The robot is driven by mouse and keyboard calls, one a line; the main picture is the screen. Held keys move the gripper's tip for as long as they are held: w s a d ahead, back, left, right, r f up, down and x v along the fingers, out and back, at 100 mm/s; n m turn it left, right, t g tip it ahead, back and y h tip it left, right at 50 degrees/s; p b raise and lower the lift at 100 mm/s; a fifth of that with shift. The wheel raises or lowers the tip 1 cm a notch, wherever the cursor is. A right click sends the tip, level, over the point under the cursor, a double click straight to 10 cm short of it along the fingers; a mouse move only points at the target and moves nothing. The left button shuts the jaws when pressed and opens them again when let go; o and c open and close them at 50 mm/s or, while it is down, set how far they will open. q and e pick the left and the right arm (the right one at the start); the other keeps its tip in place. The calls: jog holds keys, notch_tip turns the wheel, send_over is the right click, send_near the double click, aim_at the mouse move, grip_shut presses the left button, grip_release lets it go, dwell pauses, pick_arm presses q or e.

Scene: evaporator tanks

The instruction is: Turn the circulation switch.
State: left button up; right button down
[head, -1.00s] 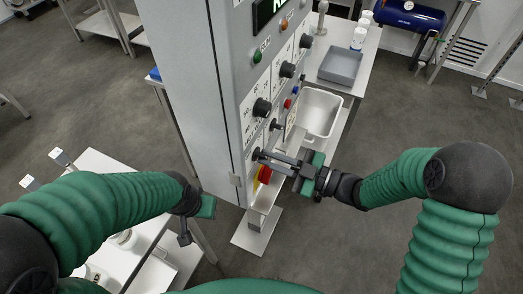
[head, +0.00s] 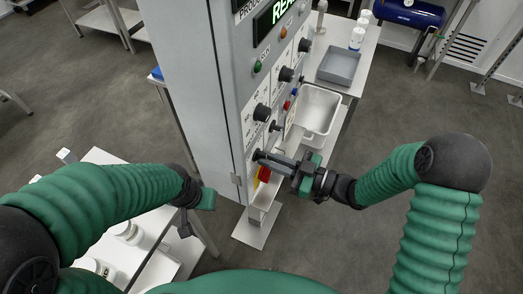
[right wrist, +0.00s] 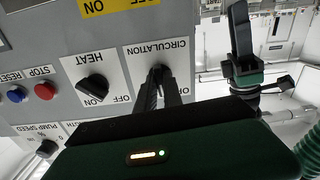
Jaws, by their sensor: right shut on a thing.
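The circulation switch (right wrist: 158,73) is a dark knob on a white plate marked CIRCULATION and OFF in the right wrist view, where the lettering appears upside down. My right gripper (right wrist: 160,90) is shut on this knob, its two dark fingers covering much of it, so the pointer's angle is hard to tell. In the head view my right gripper (head: 264,157) reaches the lower near part of the grey cabinet (head: 190,90) from the right. My left gripper (head: 186,222) hangs left of the cabinet, away from the panel. Its jaw opening is unclear.
Beside the switch are the HEAT knob (right wrist: 93,88), a red STOP button (right wrist: 45,91) and a blue RESET button (right wrist: 15,94). A red and yellow switch (head: 263,174) sits below. A white basin (head: 318,112) and grey tray (head: 341,66) stand beyond the panel.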

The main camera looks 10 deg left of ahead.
dwell(0.3)
jog(key=shift+f+m+p, duration=0.1)
jog(key=shift+m+p, duration=0.8)
jog(key=shift+m, duration=0.3)
jog(key=shift+s, duration=0.1)
